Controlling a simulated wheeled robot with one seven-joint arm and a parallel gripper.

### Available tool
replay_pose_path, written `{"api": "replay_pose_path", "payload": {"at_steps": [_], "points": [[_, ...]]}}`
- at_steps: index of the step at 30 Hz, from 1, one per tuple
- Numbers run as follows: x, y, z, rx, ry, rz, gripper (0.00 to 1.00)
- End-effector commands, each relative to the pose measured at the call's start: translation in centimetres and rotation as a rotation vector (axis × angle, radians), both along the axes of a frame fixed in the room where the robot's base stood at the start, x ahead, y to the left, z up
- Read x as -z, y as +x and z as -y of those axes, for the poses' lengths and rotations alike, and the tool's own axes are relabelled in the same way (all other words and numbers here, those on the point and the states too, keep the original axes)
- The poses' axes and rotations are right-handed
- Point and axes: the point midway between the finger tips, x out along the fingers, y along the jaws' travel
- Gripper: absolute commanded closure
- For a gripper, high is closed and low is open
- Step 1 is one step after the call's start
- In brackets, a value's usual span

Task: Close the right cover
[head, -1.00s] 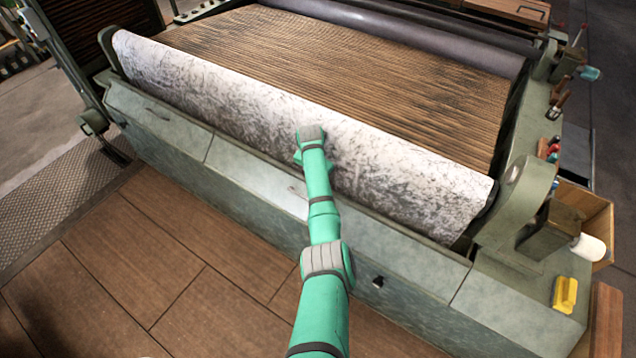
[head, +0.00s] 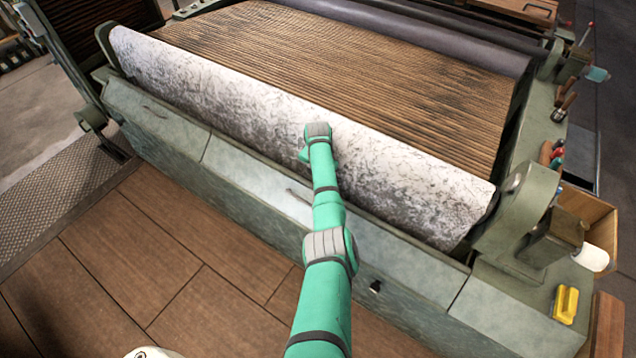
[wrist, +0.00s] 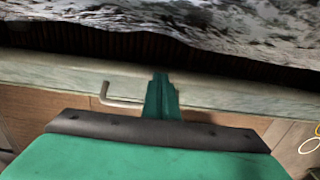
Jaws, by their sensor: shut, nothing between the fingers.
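The right cover (head: 400,246) is a long pale green panel along the machine's front, below the roller. My arm crosses over it and hides part of it. Its thin bar handle (head: 298,196) shows just left of my arm. In the wrist view the cover (wrist: 225,97) is a pale band with the bent handle (wrist: 122,102) left of my gripper. My gripper (wrist: 161,78) is shut and empty, its green fingers overlapping the band in the picture; I cannot tell if they touch it. A dark gap lies beyond the band. The head view hides the fingers behind my arm.
The white mottled roller (head: 400,180) lies close beyond the cover. The left cover (head: 150,115) lies beside it. A green end bracket (head: 520,205) and a yellow block (head: 565,304) are at the right. The wooden floor (head: 130,240) in front is clear.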

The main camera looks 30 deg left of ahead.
Motion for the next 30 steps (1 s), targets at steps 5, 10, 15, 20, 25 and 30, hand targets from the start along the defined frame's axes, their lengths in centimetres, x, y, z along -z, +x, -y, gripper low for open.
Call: {"api": "replay_pose_path", "payload": {"at_steps": [5,10,15,20,25,30], "points": [[0.3,0.1,0.4,0.004,-0.003,0.003,1.0],[-0.1,0.2,0.4,0.005,-0.003,0.004,1.0],[-2.4,0.1,0.3,0.004,-0.001,0.005,1.0],[-5.6,0.0,0.1,0.001,0.001,0.006,1.0],[-8.6,-0.1,0.1,0.002,0.0,0.005,1.0],[-10.3,-0.2,0.1,0.001,0.0,0.003,1.0]]}}
